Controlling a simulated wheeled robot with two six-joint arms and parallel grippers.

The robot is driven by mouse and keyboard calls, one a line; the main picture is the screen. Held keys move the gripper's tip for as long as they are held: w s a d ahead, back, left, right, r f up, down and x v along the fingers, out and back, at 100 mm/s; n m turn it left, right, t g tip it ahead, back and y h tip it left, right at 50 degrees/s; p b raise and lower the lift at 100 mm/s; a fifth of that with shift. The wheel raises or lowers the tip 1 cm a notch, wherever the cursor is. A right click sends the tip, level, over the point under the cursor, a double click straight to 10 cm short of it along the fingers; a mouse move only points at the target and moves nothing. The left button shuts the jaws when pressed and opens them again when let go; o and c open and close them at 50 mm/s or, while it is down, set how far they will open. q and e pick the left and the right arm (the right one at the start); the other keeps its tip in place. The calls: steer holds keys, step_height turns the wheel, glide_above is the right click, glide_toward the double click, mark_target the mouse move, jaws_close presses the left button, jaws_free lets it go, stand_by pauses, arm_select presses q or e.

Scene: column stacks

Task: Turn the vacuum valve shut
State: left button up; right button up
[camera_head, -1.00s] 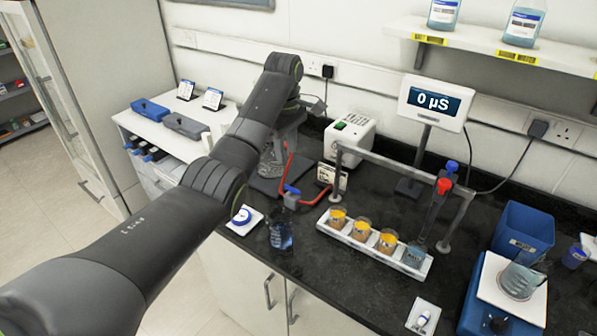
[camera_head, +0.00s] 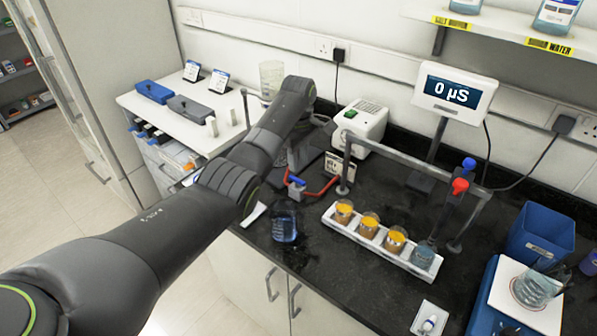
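The vacuum valve (camera_head: 296,183) is a small fitting with a blue handle, joined to red tubing near the front edge of the dark counter. The red tubing (camera_head: 325,189) runs right and back toward a white pump box (camera_head: 361,121) with a green switch. My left arm comes in from the left, bends over at the back and points down behind the valve. My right gripper is out of view.
A flask of blue liquid (camera_head: 285,226) stands in front of the valve, near the counter edge. A white rack (camera_head: 350,234) with amber-filled beakers stands to the right under a grey rail. A display (camera_head: 453,95) reads 0 µS. My arm hides part of the counter.

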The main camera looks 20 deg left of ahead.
mark_target(299, 179)
arm_select(q)
step_height(299, 179, down, 6)
steer(key=shift+s, duration=0.1)
stand_by(0.4)
jaws_close()
